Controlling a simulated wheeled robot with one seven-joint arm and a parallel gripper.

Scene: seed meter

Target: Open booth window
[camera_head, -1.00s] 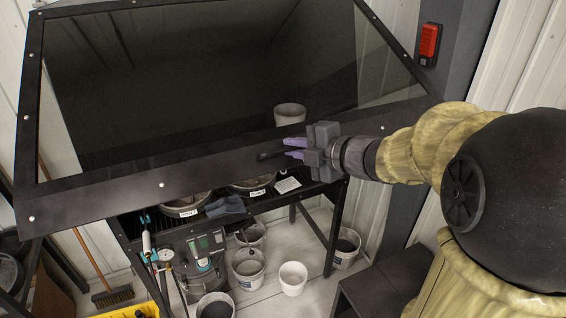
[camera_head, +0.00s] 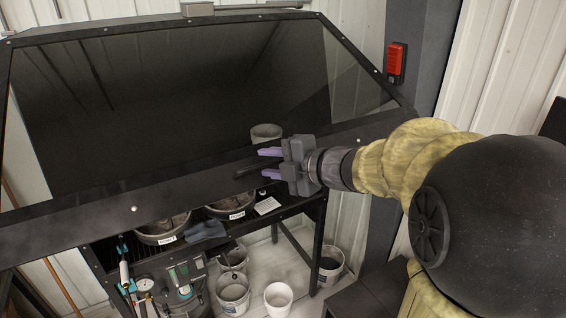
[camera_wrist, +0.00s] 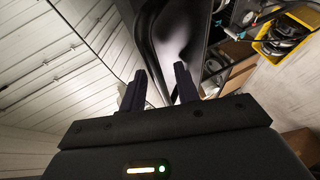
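The booth window (camera_head: 180,95) is a large dark glass pane in a black bolted frame, slanting over the booth front in the head view. A short dark bar-like handle (camera_head: 250,170) stands out from its lower frame rail. My gripper (camera_head: 269,163) is at this rail, with two purple fingers spread apart and pointing left. The handle's end appears to lie between or just behind them; contact cannot be told. In the wrist view the fingers (camera_wrist: 160,85) are apart, with a curved black glossy shape (camera_wrist: 178,40) beyond them.
Below the window, the booth's open front shows round sieve-like pans (camera_head: 230,207) and a grey cloth (camera_head: 205,231). Buckets (camera_head: 278,298) stand on the floor. A red box (camera_head: 396,62) is on the post at right. A yellow bin (camera_wrist: 290,35) shows in the wrist view.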

